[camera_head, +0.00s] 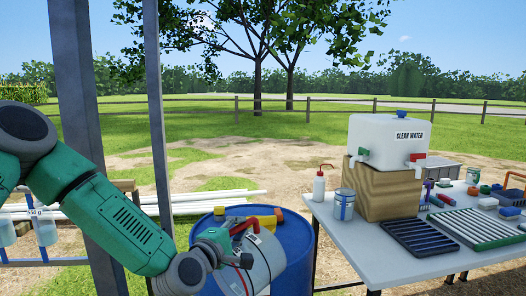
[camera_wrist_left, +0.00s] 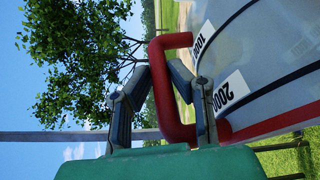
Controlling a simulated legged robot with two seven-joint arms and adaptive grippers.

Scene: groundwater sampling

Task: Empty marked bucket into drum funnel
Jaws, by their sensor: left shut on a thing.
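The marked bucket (camera_head: 262,264) is grey-white with a red handle and hangs tilted at the blue drum (camera_head: 299,252) in the head view. My left gripper (camera_head: 238,246) is shut on its red handle. In the wrist view the left fingers (camera_wrist_left: 178,88) close around the handle (camera_wrist_left: 160,82), and the bucket wall (camera_wrist_left: 255,60) shows printed volume marks and a red line. A yellow part (camera_head: 264,218) shows on the drum top behind the bucket; whether it belongs to the funnel I cannot tell. The bucket's contents are hidden. My right gripper is not in view.
A grey table (camera_head: 405,262) at right holds a clean-water tank (camera_head: 388,137) on a wooden block, a wash bottle (camera_head: 319,187), a can (camera_head: 344,204) and slotted trays. A dark post (camera_head: 84,120) and a thinner post (camera_head: 157,120) stand near my left arm. White pipes lie behind.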

